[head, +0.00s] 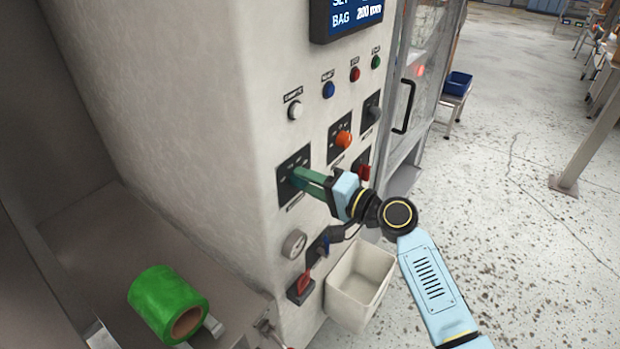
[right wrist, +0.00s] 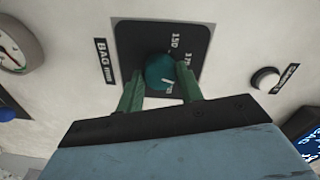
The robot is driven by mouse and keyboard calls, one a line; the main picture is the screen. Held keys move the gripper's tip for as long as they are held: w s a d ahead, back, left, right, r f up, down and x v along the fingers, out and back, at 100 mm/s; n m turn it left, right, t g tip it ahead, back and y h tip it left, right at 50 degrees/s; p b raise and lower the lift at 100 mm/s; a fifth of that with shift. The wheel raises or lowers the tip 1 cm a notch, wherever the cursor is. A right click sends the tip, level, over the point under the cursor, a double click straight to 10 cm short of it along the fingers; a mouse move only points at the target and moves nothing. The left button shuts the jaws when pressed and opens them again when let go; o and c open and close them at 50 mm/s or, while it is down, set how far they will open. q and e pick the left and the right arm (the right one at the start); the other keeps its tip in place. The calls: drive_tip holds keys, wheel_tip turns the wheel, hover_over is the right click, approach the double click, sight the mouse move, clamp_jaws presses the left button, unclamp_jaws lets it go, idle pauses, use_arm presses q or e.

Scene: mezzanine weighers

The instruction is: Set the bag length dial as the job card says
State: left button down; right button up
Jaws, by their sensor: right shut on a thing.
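The bag length dial is a teal round knob (right wrist: 160,72) on a black square plate (right wrist: 128,40) labelled "BAG mm". A white pointer mark shows on the knob's side nearest my gripper. The numeral 150 and part of another are readable; others are hidden. My right gripper (head: 300,178) is shut on the knob, with a green finger on each side in the right wrist view (right wrist: 160,85). The screen (head: 345,16) at the top of the head view reads "BAG 200", with its upper line cut off. No separate job card shows. My left gripper is out of view.
An orange knob (head: 343,139), a grey knob (head: 373,112) and several buttons sit above on the panel. A gauge (head: 293,244), a red-handled switch (head: 301,288) and a pale bin (head: 360,285) are below. A green roll (head: 168,305) lies at lower left.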

drive_tip(key=shift+m+y+p, duration=0.3)
drive_tip(key=shift+m+p, duration=1.65)
drive_tip(key=shift+m, duration=2.85)
drive_tip(key=o, duration=1)
drive_tip(key=shift+d, duration=0.1)
drive_tip(key=b+v, duration=0.2)
drive_tip(key=v, duration=1.1)
drive_tip(key=shift+d+r, duration=0.15)
